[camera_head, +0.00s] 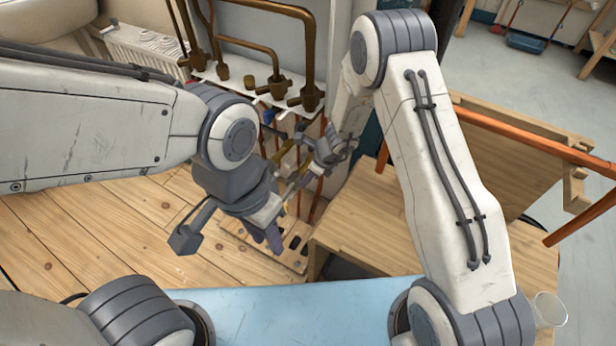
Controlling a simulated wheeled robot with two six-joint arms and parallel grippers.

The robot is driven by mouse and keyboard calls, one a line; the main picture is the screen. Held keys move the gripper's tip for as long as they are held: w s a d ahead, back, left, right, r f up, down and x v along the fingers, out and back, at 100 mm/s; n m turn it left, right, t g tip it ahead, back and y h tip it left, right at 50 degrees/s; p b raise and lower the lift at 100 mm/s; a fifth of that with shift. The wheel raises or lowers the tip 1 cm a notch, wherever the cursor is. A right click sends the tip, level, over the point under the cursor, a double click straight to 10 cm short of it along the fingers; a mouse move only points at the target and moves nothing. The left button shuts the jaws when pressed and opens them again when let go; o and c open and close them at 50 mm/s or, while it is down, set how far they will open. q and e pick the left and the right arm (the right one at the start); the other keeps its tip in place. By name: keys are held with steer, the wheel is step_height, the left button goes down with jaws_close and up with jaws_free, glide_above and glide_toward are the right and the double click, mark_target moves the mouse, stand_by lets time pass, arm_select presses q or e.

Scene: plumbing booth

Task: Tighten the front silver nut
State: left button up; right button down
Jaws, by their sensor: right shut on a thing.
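My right gripper (316,166) is in front of the pipework, below the white ledge. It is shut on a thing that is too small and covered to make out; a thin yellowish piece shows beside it. My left gripper (274,236) is lower and nearer, pointing down over the wooden rack. I cannot make out the front silver nut; my arms and the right gripper cover much of the area below the ledge.
Brass pipes (262,48) with several valves stand on a white ledge (232,86). Copper-coloured pipes run down below it. A wooden rack with holes (262,251) is on the plank floor. A wooden table (372,225) is at right, with a clear cup (549,310) at the lower right.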

steer(key=shift+d+f+t+y+b, duration=0.2)
steer(key=shift+f+t+y+b, duration=0.3)
steer(key=shift+b, duration=3.05)
steer(key=shift+s+r, duration=0.1)
steer(key=shift+r, duration=0.15)
steer(key=c, duration=0.7)
jaws_free()
